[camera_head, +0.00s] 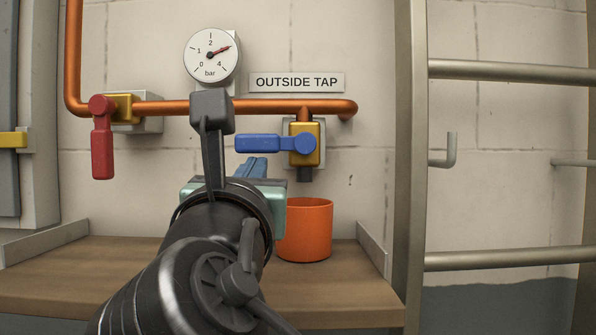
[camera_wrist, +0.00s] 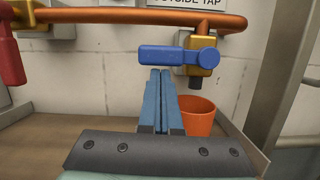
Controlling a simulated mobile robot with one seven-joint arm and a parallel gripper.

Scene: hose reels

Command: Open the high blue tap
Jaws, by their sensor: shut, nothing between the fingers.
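The blue tap handle (camera_head: 262,143) is a lever lying level, pointing left from its brass valve body (camera_head: 311,157) on the copper pipe, under the "OUTSIDE TAP" sign. In the wrist view the blue handle (camera_wrist: 165,57) crosses just beyond and above the fingertips. My gripper (camera_head: 256,163) has blue fingers and a pale green body. In the wrist view its fingers (camera_wrist: 160,75) are shut together with nothing between them, below the handle. I cannot tell whether the fingertips touch it. My arm hides part of the gripper in the head view.
A red lever (camera_head: 102,150) hangs straight down from a brass valve at left. An orange pot (camera_head: 305,232) stands on the wooden shelf (camera_head: 352,285) below the blue tap. A pressure gauge (camera_head: 212,55) sits above the pipe (camera_head: 262,106). A metal rack (camera_head: 411,170) stands at right.

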